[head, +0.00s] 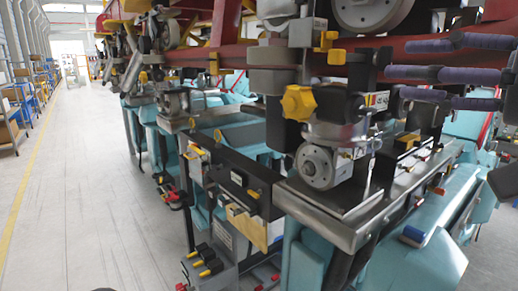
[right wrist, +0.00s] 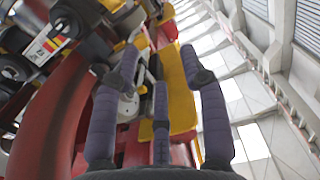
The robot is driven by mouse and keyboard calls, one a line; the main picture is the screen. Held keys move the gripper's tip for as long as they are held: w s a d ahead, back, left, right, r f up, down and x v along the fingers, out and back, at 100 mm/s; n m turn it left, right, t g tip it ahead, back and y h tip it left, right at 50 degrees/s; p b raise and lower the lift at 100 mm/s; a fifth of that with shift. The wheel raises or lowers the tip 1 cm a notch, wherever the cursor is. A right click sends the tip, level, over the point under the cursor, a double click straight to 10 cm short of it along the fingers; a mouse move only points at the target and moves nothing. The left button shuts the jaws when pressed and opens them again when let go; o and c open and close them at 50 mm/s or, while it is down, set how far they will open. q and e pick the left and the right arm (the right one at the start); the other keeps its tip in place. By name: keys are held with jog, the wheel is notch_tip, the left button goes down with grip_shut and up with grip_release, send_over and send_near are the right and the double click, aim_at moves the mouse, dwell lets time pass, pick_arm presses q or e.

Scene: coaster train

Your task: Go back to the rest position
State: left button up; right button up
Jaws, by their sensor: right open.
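My left gripper is not in view.
A teal and steel workbench (head: 330,230) with a yellow-knobbed grey fixture (head: 318,168) stands below the train. Yellow-handled tools (head: 205,262) hang low beside it. A clear grey aisle (head: 85,190) runs along the left, past shelves with bins (head: 18,105).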

jog(key=w+a+f+m+g+h+b, duration=0.15)
jog(key=w+a+f, duration=0.35)
jog(key=w+f, duration=0.7)
jog(key=w+a+f+m+g+h+b, duration=0.15)
jog(key=w+a+f, duration=0.35)
jog(key=w+f, duration=0.75)
jog(key=w+f+m+g+h+b, duration=0.1)
jog(key=w+f+b, duration=0.15)
jog(key=f, duration=1.45)
jog(key=w+f+m+g+h+b, duration=0.1)
jog(key=w+f+g+h, duration=0.15)
jog(key=f, duration=1.45)
jog(key=s+d+f+m+g+b, duration=0.1)
jog(key=s+f, duration=0.2)
jog(key=f, duration=0.7)
jog(key=s+f+g+b, duration=0.1)
jog(key=s+f, duration=0.2)
jog(key=f, duration=0.8)
jog(key=s+d+f+m+g+b, duration=0.1)
jog(key=s+f, duration=0.2)
jog(key=f, duration=0.7)
jog(key=s+d+f+m+g+b, duration=0.1)
jog(key=s+f+m+g+b, duration=0.1)
jog(key=s+f, duration=1.8)
jog(key=s+m+g, duration=0.1)
jog(key=s+g, duration=0.1)
jog(key=s, duration=0.1)
jog(key=shift+f+b, duration=0.2)
jog(key=shift+b, duration=0.2)
